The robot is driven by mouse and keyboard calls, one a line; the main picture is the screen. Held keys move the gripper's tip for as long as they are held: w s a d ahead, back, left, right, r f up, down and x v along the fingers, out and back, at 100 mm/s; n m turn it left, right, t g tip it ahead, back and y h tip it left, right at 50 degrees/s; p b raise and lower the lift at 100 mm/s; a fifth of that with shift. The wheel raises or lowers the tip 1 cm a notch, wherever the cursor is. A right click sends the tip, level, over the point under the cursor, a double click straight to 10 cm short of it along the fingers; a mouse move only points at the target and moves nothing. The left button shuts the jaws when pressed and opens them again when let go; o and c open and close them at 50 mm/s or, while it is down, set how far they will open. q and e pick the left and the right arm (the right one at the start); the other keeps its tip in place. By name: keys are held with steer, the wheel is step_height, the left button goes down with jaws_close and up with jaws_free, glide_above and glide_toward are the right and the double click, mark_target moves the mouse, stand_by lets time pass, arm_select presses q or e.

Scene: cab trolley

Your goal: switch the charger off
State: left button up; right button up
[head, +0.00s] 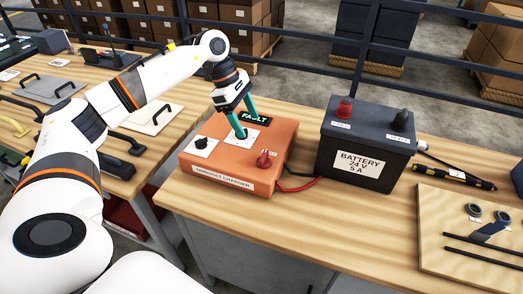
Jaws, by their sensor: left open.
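The orange charger (220,167) stands on the wooden bench, with a white label strip on its front. Its top carries a dark display reading FAULT (255,117), a black knob (201,142) on a white plate at left, and a red knob or plug (264,160) at right. My left gripper (240,132) points down over the middle of the charger's top, its teal fingers apart at a white plate. The fingers hide part of that plate, and I cannot tell whether they touch it. My right gripper is out of view.
A dark battery (366,150) marked 24 V 5 A stands right of the charger, with red and black leads (298,187) between them. A wooden board (470,240) with small parts lies at far right. Another bench with handled plates (150,112) is at left. Bare bench lies in front.

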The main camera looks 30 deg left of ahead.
mark_target(263, 155)
arm_select(q)
steer(key=p+x, duration=0.3)
steer(key=x, duration=0.7)
steer(key=shift+d, duration=0.25)
steer(key=shift+w+d+f, duration=0.1)
steer(key=shift+d+f, duration=0.05)
steer(key=shift+f, duration=0.4)
steer(key=c, duration=1)
